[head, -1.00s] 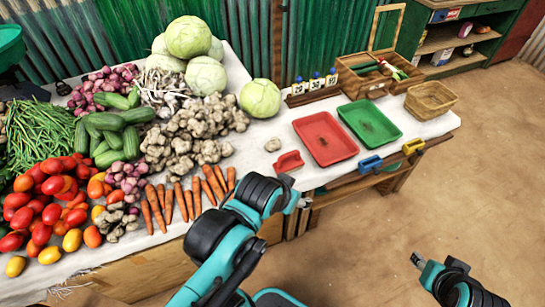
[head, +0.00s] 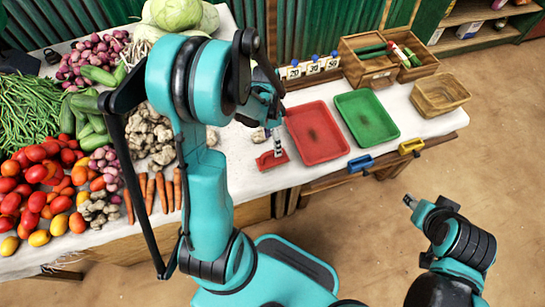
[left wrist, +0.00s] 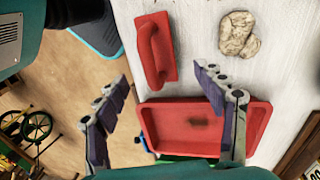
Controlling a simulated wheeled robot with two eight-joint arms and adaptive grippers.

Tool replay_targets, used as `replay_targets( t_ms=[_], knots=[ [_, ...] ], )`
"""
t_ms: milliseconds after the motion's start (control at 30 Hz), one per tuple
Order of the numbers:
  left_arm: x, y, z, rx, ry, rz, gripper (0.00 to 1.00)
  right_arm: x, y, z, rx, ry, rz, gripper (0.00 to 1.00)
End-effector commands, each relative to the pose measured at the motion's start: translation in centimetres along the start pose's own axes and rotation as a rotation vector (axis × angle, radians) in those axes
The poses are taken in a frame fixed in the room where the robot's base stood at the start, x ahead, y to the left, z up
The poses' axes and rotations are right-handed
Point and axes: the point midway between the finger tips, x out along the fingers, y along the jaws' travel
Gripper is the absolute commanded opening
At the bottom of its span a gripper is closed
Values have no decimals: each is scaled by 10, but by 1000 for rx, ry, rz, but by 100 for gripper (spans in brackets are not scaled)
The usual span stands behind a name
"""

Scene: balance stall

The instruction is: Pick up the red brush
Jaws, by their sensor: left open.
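The red brush (head: 272,160), a small block with a raised handle, lies on the white table cloth left of the red tray (head: 318,133). In the left wrist view the brush (left wrist: 155,48) lies beyond my fingertips, slightly left of the middle between them. My left gripper (head: 276,141) is over the table close to the brush and partly covers it in the head view. In the left wrist view the left gripper (left wrist: 162,82) is open, with nothing between its fingers. My right gripper (head: 408,200) is off the table's front; its jaws are too small to read.
A green tray (head: 367,119) stands right of the red one. A pale ginger-like lump (left wrist: 239,35) lies near the brush. Carrots (head: 150,194) and tomatoes lie left. Blue and yellow handles are at the front edge.

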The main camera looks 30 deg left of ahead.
Motion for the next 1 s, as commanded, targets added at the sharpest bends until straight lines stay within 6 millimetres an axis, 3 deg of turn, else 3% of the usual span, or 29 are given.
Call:
replay_targets(
  t_ms=[600, 833, 867, 1000],
  knots=[
    [77, 0, -1, 6, -3, 5, 70, 32, 0, 23, 0, 0, 0, 40],
    [78, 1, 0, 5, -2, 4, 70, 30, 0, 22, 0, 0, 0, 40],
    [78, 1, 0, 5, -2, 4, 67, 30, 0, 22, 0, 0, 0, 40],
    [78, 1, 0, 5, -2, 4, 30, 30, 0, 22, 0, 0, 0, 40]
  ],
)
